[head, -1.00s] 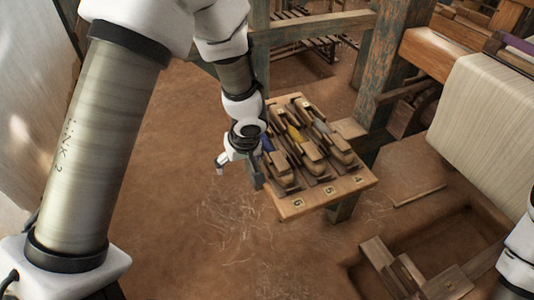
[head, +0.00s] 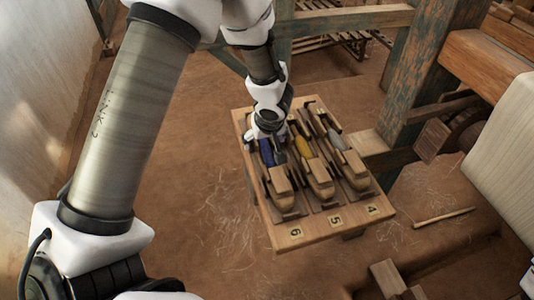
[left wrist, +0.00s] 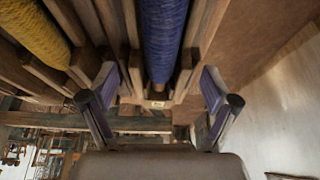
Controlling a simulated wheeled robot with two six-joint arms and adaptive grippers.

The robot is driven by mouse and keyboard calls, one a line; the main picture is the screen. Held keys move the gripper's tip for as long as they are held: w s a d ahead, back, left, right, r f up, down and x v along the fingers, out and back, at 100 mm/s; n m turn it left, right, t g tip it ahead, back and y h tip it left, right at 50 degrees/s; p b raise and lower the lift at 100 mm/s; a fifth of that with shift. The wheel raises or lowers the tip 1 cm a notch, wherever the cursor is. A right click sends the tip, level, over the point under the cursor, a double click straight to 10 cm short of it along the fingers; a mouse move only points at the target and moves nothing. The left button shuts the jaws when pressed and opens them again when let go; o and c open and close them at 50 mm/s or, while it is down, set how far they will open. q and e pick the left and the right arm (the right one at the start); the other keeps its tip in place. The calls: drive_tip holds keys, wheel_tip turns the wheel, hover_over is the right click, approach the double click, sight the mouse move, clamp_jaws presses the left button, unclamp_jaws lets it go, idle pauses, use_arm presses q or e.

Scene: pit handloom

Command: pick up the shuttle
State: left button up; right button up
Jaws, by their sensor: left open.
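Three wooden shuttles lie side by side in a wooden rack (head: 338,222) with slots marked 6, 5 and 4. The shuttle in slot 6 (head: 283,190) carries blue yarn, the one in slot 5 (head: 319,174) yellow yarn, and the one in slot 4 (head: 352,168) greyish yarn. My left gripper (head: 276,145) is open above the blue-yarn shuttle and hides part of it. In the left wrist view, the blue yarn (left wrist: 163,35) lies between and beyond the two parted fingers (left wrist: 160,88), and the yellow yarn (left wrist: 35,32) is at upper left. Contact cannot be told. My right gripper is not seen.
The loom's wooden post (head: 428,65) and beams stand right of the rack. Pale cloth (head: 505,150) hangs at the right edge. A thin stick (head: 443,216) lies on the earthen floor. The floor left of the rack is open.

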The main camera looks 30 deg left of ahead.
use_arm(q)
drive_tip(key=shift+r, duration=0.1)
drive_tip(key=shift+s, duration=0.1)
drive_tip(key=c, duration=1.4)
drive_tip(key=shift+c, duration=0.3)
drive_tip(key=shift+r, duration=0.1)
